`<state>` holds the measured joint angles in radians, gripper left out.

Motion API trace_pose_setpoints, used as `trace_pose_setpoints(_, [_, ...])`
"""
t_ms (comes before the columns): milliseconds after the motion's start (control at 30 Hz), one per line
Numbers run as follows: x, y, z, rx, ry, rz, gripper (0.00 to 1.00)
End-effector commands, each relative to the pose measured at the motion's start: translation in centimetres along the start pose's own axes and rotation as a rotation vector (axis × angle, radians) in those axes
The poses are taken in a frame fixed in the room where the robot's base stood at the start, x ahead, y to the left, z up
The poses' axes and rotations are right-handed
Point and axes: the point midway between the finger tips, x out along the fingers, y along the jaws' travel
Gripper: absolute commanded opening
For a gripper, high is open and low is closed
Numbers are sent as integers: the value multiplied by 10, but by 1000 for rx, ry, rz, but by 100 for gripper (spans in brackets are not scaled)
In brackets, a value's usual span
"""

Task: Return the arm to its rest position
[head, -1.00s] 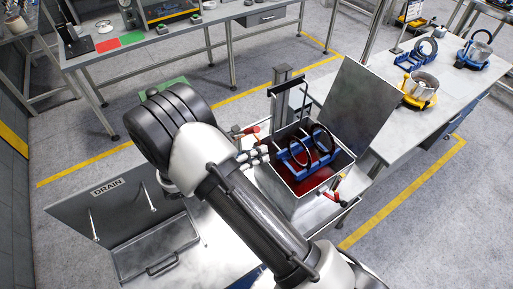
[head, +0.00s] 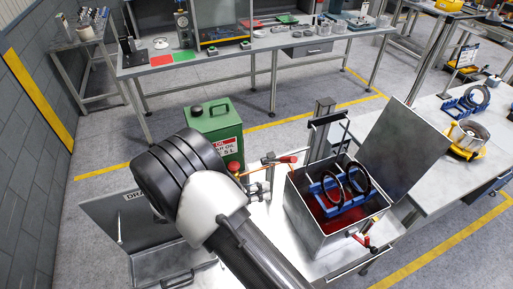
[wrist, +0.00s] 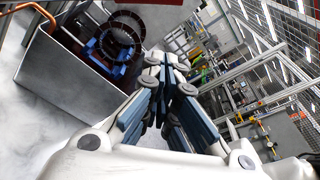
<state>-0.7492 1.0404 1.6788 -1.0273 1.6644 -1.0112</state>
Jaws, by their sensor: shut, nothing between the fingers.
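My gripper (wrist: 165,100) shows in the wrist view with its dark blue-grey finger pads close together. It is shut and holds nothing. The open metal tank (wrist: 75,75) is to the left of the fingers in that view, apart from them. In the head view my arm's black and white joint fills the lower middle, left of the tank (head: 318,238). A blue rack (head: 326,196) with black rings (head: 358,178) sits inside the tank, over red liquid.
A green oil can (head: 215,122) stands behind my arm. The tank's raised lid (head: 405,150) is at its right. A DRAIN panel (head: 105,220) is at the left. A workbench (head: 240,55) runs along the back, and another table (head: 425,135) holds parts at the right.

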Motion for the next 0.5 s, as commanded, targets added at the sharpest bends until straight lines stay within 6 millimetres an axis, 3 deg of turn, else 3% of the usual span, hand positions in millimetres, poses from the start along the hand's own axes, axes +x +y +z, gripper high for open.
trace_pose_setpoints(267, [8, -7, 3, 56, 59, -5, 0])
trace_pose_setpoints(500, [45, -54, 3, 393, 395, -54, 0])
